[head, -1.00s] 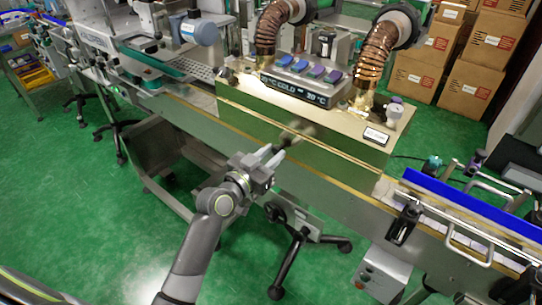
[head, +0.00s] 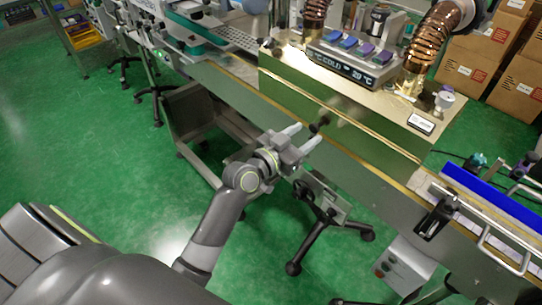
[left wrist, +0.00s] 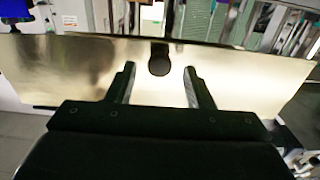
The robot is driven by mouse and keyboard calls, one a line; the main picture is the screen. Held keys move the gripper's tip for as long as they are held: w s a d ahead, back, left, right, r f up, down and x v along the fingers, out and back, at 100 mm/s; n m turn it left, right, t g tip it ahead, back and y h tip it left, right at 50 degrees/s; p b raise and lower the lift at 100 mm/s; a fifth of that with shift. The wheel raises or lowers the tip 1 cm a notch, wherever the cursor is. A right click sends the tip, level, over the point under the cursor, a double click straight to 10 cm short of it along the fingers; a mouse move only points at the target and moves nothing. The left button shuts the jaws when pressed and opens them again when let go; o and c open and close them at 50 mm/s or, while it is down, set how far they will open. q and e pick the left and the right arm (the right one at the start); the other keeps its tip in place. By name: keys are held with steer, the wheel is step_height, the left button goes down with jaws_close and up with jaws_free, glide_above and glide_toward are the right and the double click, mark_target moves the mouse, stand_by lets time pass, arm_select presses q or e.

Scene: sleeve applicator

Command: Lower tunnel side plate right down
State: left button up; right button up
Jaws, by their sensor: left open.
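The tunnel's near side plate (head: 365,148) is a long shiny panel under the gold tunnel top in the head view. In the left wrist view the plate (left wrist: 90,65) is a bright gold sheet across the picture. A dark round knob (head: 318,126) stands out from it. In the left wrist view the knob (left wrist: 159,62) lies between and beyond the fingertips. My left gripper (head: 305,137) is open with its fingers pointing at the knob; I cannot tell whether they touch it. My right gripper is not in view.
The tunnel carries copper hoses (head: 432,45) and a display box (head: 352,65). The conveyor with a blue guide rail (head: 500,197) runs to the right. A black-footed stand with a handwheel (head: 305,192) is below my gripper. Green floor (head: 130,170) is open at left.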

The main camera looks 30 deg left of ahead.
arm_select(q)
steer(key=b+v, duration=0.2)
steer(key=v, duration=1.3)
steer(key=shift+s, duration=0.3)
steer(key=shift+a, duration=0.1)
steer(key=s+a+f+n+g+y, duration=0.1)
steer(key=a+f+g+y, duration=0.15)
steer(key=f, duration=0.85)
steer(key=s+a+f+n+g+y, duration=0.15)
steer(key=a+f, duration=0.25)
steer(key=f, duration=0.7)
steer(key=a+f+n+g+y, duration=0.2)
steer(key=a+f+g, duration=0.1)
steer(key=f, duration=0.8)
steer(key=s+d+f+g+p, duration=0.1)
steer(key=s+f+g, duration=0.3)
steer(key=s+f, duration=0.8)
steer(key=s+d+f+g+y, duration=0.1)
steer(key=s+f+g, duration=0.3)
steer(key=s+f, duration=0.8)
steer(key=s, duration=0.8)
steer(key=shift+d+g+p, duration=0.35)
steer(key=shift+g, duration=0.05)
